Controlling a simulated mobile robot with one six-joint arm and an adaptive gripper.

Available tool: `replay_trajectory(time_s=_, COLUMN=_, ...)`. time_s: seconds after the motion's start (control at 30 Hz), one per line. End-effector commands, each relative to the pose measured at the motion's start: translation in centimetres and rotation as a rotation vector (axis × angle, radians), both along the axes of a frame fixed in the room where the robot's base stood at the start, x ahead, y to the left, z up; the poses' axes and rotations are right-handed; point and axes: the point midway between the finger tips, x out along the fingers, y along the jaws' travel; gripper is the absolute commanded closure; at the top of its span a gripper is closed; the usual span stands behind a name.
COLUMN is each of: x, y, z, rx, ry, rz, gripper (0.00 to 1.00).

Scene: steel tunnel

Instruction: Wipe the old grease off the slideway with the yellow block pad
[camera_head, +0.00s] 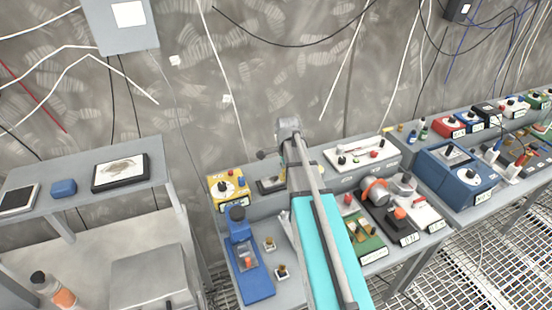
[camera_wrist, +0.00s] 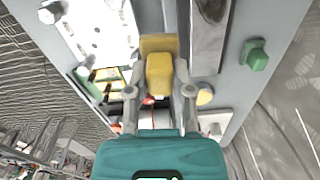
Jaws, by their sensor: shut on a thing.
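The yellow block pad (camera_wrist: 160,72) is between the two fingers of my gripper (camera_wrist: 160,90) in the wrist view. The fingers are shut on its sides, and a wider, darker yellow part shows beyond them. A grey metal strip with a dark edge (camera_wrist: 208,36) lies just right of the pad; I cannot tell if it is the slideway. In the head view, a black-framed plate with a brown smear (camera_head: 120,171) lies on the left shelf. My arm hides the gripper and pad in that view. Contact between pad and any surface cannot be told.
A green knob (camera_wrist: 255,54) and a white panel (camera_wrist: 100,32) flank the pad. On the bench are a yellow box (camera_head: 231,188), a blue device (camera_head: 246,268), a white panel box (camera_head: 361,154) and a blue box (camera_head: 456,180). A blue block (camera_head: 63,188) sits beside the smeared plate.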

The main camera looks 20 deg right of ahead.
Motion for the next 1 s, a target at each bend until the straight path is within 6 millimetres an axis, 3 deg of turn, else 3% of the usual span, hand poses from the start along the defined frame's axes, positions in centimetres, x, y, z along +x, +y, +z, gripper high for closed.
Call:
replay_trajectory(time_s=0.03, x=1.6, y=0.2, z=0.8, rx=0.0, ry=0.0, rz=0.021, gripper=1.0)
replay_trajectory(time_s=0.1, x=2.8, y=0.7, z=1.2, rx=0.0, ry=0.0, rz=0.047, gripper=1.0)
replay_trajectory(time_s=0.3, x=4.6, y=1.4, z=1.7, rx=0.0, ry=0.0, rz=0.091, gripper=1.0)
replay_trajectory(time_s=0.73, x=4.7, y=1.5, z=1.3, rx=0.0, ry=0.0, rz=0.096, gripper=1.0)
replay_trajectory(time_s=1.0, x=4.7, y=1.5, z=-0.8, rx=0.0, ry=0.0, rz=0.096, gripper=1.0)
